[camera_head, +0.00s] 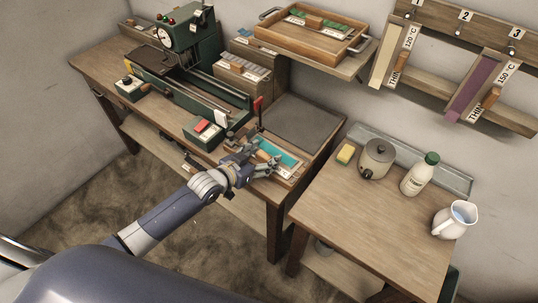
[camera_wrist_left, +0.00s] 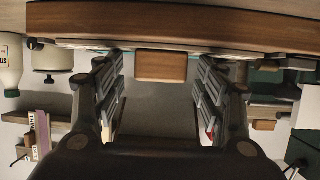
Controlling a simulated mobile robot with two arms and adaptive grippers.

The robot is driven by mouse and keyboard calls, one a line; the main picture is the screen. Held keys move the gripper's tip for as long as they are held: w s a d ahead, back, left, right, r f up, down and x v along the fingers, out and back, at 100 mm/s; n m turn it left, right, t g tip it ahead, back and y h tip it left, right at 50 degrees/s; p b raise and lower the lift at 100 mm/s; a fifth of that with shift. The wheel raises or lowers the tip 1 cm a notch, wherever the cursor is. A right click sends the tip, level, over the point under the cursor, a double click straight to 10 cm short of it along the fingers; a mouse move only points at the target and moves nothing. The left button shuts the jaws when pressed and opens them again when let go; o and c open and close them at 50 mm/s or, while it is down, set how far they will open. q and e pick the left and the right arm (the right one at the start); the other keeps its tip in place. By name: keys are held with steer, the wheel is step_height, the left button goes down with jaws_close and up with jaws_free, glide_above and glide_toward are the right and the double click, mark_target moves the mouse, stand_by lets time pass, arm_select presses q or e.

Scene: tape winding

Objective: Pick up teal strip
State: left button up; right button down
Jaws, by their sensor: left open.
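The teal strip (camera_head: 283,157) lies in a shallow wooden tray (camera_head: 296,176) at the front right of the workbench. My left gripper (camera_head: 265,163) is at the tray's front left side, over the near end of the strip. In the left wrist view the left gripper (camera_wrist_left: 160,95) has its fingers wide apart. A small wooden block (camera_wrist_left: 161,66) shows between them, with clear space on both sides. The strip is seen nearly edge-on there and is hard to make out. The gripper hides part of the strip and tray in the head view. My right gripper is not in view.
A green machine (camera_head: 190,85) with a gauge stands left of the tray. A dark grey mat (camera_head: 302,122) lies behind it.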

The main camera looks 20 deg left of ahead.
arm_select(q)
steer(key=c, duration=1.3)
steer(key=shift+r, duration=0.1)
steer(key=shift+s+d+r, duration=0.2)
steer(key=shift+s+r, duration=0.15)
steer(key=shift+s, duration=0.05)
steer(key=s+d+r+b, duration=0.1)
steer(key=s+d+r, duration=0.1)
steer(key=s+r, duration=0.3)
steer(key=s+d+r, duration=0.2)
steer(key=s+d, duration=0.1)
steer(key=s, duration=0.4)
steer(key=w+a+r+n+y, duration=0.1)
steer(key=w+a+r, duration=0.1)
steer(key=r, duration=0.6)
steer(key=w+a+r+n+y, duration=0.2)
steer(key=r, duration=0.6)
steer(key=w+a+r+n+t+y, duration=0.1)
steer(key=w+a+r+y, duration=0.1)
steer(key=r, duration=0.6)
steer(key=shift+w+a+r+n, duration=0.2)
steer(key=shift+a+r+n, duration=0.05)
steer(key=shift+r+n, duration=0.1)
